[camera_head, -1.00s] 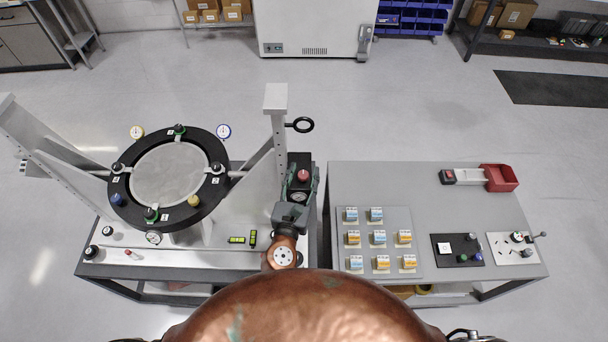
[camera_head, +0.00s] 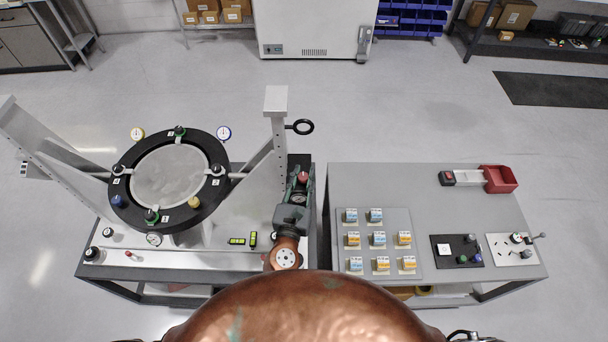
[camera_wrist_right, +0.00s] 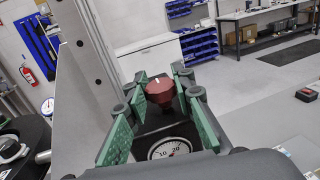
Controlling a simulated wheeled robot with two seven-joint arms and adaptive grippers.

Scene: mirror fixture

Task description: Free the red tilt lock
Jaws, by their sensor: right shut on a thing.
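The red tilt lock, a red knob (camera_head: 303,175), stands on a black block (camera_head: 300,160) right of the ring fixture's upright. In the right wrist view the red knob (camera_wrist_right: 160,91) has a white mark on top and sits between green finger pads. My right gripper (camera_head: 301,181) is shut on the red knob, reaching in from the front. A white dial gauge (camera_wrist_right: 169,149) shows on the block below the knob. The fingers partly cover the block. My left gripper is not in view.
A black ring (camera_head: 120,165) with a round mirror (camera_head: 170,175) is held between two grey uprights. A grey bench (camera_head: 450,210) with several modules stands to the right.

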